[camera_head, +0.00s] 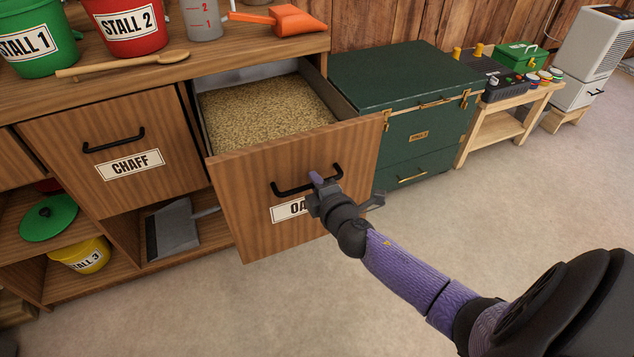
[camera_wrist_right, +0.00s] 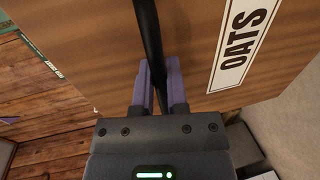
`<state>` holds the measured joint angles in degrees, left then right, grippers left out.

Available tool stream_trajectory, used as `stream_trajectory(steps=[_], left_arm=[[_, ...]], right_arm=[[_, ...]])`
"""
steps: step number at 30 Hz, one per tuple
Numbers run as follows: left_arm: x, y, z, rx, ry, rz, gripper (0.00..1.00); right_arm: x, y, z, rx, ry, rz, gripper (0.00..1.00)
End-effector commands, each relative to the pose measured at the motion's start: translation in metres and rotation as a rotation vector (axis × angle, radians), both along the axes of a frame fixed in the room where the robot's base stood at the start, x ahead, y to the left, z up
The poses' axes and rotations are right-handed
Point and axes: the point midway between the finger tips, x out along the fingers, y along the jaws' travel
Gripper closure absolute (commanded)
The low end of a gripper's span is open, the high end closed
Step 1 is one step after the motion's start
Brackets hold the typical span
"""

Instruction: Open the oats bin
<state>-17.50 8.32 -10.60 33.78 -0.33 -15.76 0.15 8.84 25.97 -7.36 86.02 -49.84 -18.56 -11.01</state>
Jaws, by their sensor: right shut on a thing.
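The oats bin (camera_head: 230,187) is a wooden drawer-like bin with an OATS label, partly hidden by my gripper in the head view. It stands pulled out and tilted from the counter, with grain (camera_head: 265,108) showing inside. Its black bar handle (camera_head: 290,190) is on the front; it also shows in the right wrist view (camera_wrist_right: 148,30). My right gripper (camera_head: 322,182) is at the right part of the handle. In the right wrist view its purple fingers (camera_wrist_right: 159,88) are shut around the bar. My left gripper is not in view.
The closed chaff bin (camera_head: 90,190) is to the left. A green trunk (camera_head: 400,75) stands close on the right. The counter above holds buckets, a wooden spoon (camera_head: 125,62) and an orange scoop (camera_head: 285,20). The floor (camera_head: 480,215) in front is clear.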

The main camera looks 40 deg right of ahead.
Motion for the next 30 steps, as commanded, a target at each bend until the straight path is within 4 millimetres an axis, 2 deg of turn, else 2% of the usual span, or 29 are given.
stream_trajectory(steps=[14,15,18,19,26,30], left_arm=[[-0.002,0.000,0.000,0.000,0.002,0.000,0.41],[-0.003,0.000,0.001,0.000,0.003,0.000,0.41],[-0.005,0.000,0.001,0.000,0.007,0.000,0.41],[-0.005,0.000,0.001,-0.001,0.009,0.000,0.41],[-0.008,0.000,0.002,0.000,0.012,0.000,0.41],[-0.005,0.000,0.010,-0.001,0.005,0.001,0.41]], right_arm=[[0.000,0.000,-0.001,0.000,0.002,0.000,1.00],[0.000,0.000,-0.001,0.000,0.002,0.000,0.74],[0.000,0.000,-0.001,0.000,0.002,0.000,0.53],[0.000,0.000,-0.001,0.000,0.001,0.000,0.50],[-0.001,0.000,0.000,0.000,0.000,0.000,0.50],[-0.017,0.004,0.006,0.001,0.001,0.001,0.50]])
